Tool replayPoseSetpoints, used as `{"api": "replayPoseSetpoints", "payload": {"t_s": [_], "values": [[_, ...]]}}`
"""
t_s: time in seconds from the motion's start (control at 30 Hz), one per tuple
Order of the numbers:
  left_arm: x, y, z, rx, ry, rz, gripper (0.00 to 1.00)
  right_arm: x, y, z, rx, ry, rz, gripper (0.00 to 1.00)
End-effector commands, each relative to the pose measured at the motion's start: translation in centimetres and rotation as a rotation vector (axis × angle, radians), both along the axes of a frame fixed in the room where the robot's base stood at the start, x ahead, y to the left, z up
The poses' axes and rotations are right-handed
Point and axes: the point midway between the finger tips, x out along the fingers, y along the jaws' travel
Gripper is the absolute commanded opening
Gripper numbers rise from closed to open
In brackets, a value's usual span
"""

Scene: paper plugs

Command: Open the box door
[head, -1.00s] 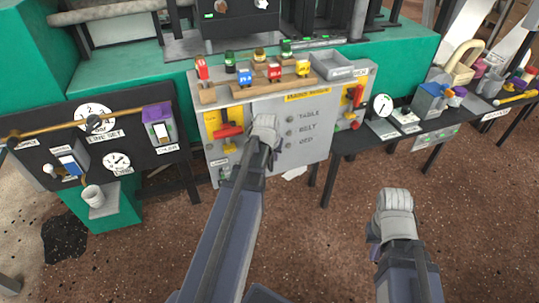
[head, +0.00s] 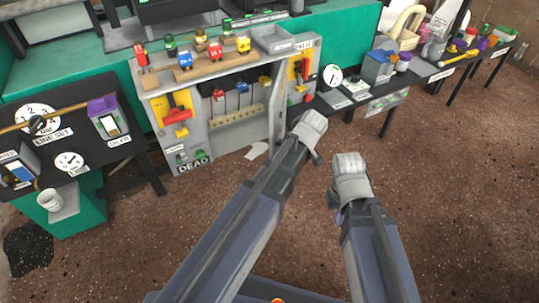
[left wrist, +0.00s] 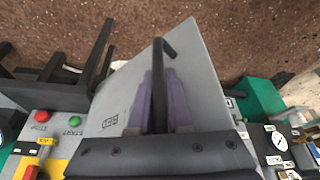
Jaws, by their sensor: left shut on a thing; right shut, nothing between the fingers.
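The grey box (head: 228,143) stands at the centre of the head view with its front open. Its door (head: 277,105) is swung outward on the right side and shows nearly edge-on. In the left wrist view the door's face (left wrist: 187,75) fills the middle, with upside-down lettering. My left gripper (head: 313,122) is at the door; its purple fingers (left wrist: 160,95) are shut on a dark bar, the door handle (left wrist: 160,75). The fingertips are partly hidden behind it. My right gripper (head: 350,163) is shut and empty, apart from the box, over the floor.
Inside the box are several hanging plugs (head: 243,88) above a wooden rack (head: 237,117). Coloured pieces stand on a shelf on top. The brown floor in front is open.

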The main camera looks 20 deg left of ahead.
Motion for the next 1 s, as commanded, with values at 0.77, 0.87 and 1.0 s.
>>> {"api": "replayPoseSetpoints", "payload": {"t_s": [0.77,0.87,1.0], "values": [[3.4,-7.2,0.0,-0.003,0.003,0.050,0.00,0.0,0.0,0.0,0.000,0.000,0.000,0.00],[3.4,-7.3,0.0,-0.003,0.003,0.050,0.00,0.0,0.0,0.0,0.000,0.000,0.000,0.00],[3.4,-7.3,0.0,-0.003,0.003,0.050,0.00,0.0,0.0,0.0,0.000,0.000,0.000,0.00]]}}
